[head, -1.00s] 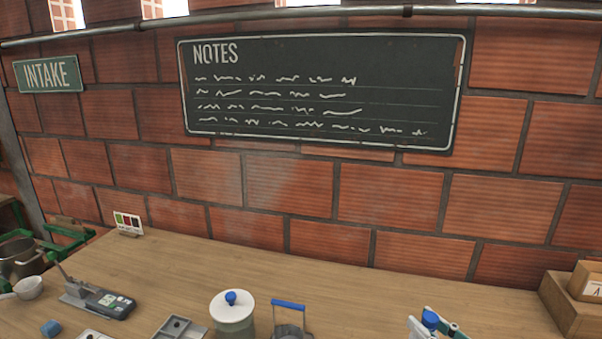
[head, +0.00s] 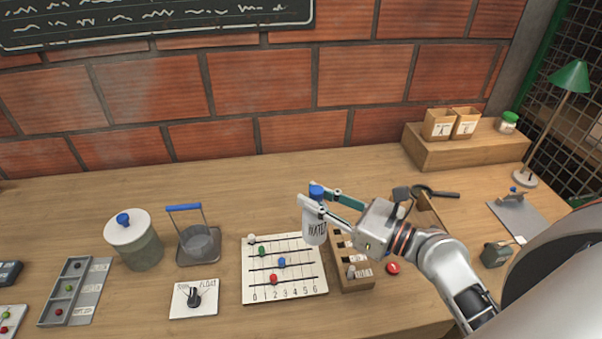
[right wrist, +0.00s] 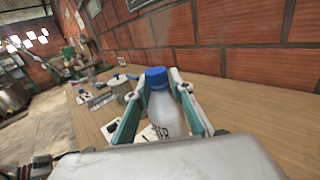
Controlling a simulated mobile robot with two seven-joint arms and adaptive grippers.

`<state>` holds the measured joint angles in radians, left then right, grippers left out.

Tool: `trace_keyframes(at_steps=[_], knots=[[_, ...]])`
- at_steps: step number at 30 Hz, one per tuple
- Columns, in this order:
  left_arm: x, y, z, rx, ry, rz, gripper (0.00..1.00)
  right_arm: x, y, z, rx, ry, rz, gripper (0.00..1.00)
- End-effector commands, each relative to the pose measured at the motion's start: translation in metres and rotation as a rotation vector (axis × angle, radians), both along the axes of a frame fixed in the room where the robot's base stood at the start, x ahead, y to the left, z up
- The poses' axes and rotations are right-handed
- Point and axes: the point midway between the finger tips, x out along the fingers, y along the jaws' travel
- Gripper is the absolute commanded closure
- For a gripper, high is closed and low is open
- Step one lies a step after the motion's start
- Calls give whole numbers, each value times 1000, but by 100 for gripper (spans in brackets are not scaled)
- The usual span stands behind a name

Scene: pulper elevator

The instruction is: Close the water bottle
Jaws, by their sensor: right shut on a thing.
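The water bottle (head: 314,226) is a white bottle with dark lettering. A blue cap (head: 316,191) sits at its top; I cannot tell whether it is fully tight. My right gripper (head: 308,193) is shut on the bottle near its top, with one finger on each side, and holds it roughly upright over the worktop. In the right wrist view, the bottle (right wrist: 162,112) stands between the two fingers, with the blue cap (right wrist: 157,76) showing above. My left gripper is not in view.
A slider board (head: 250,292) and a wooden slotted block (head: 357,282) lie close to the bottle. A wire-handled cup (head: 200,242) and a lidded pot (head: 143,250) stand to the left. A wooden step with boxes (head: 465,154) stands at the back right. The wood table behind the bottle is clear.

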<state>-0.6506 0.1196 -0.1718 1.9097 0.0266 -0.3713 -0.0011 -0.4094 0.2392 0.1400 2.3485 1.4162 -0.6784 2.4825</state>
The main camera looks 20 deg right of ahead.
Motion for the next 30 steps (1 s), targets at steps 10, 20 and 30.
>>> trace_keyframes(at_steps=[10, 20, 30], knots=[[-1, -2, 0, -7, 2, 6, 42, 3, 74, -9, -6, -1, 288, 100], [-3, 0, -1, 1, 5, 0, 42, 5, 140, -16, -2, -2, 542, 100], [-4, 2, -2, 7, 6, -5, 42, 5, 170, -20, 0, 0, 657, 100]])
